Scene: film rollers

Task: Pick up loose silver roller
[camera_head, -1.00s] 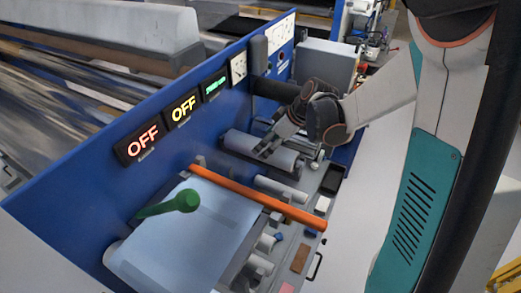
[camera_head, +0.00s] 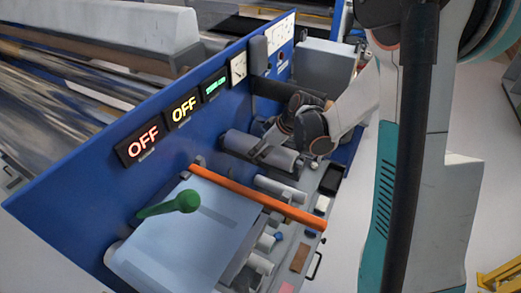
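A grey-silver roller (camera_head: 237,142) lies across the machine bed beside the blue panel, beyond the orange bar. A second, lighter roller (camera_head: 280,188) lies nearer, between it and the orange bar. I cannot tell from this view which of the two is loose. My gripper (camera_head: 260,153) comes down from the upper right, and its fingers overlap the middle of the farther roller. I cannot tell whether they touch it. The far finger and the gap between the fingers are not clear.
The orange bar (camera_head: 245,192) crosses the bed. A green-handled knob (camera_head: 187,201) stands over the pale blue plate (camera_head: 190,250). The blue panel (camera_head: 85,185) with two OFF displays rises at the left. Small blocks and rollers fill the near right edge.

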